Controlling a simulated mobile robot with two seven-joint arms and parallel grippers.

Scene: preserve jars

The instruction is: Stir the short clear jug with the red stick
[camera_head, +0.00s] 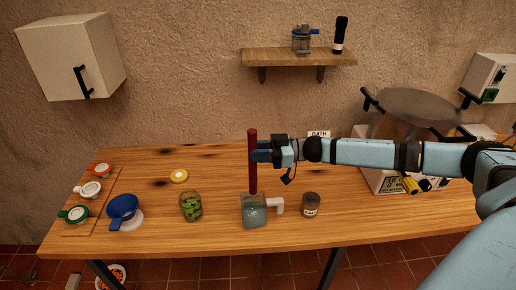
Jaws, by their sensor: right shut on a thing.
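The red stick (252,170) stands upright, and my right gripper (257,152) is shut on its upper part. The short clear jug (254,212) stands on the wooden table, with a pale handle on its right side. The stick's lower end meets the jug's top opening; how deep it reaches inside is hard to tell. My right arm comes in from the right, above the table. My left gripper does not show.
A jar of green pieces (191,207) stands left of the jug, and a small dark jar (310,205) stands right of it. A blue funnel-like item (123,207) and a board with lids (75,222) lie at left. A white appliance (376,182) stands at right.

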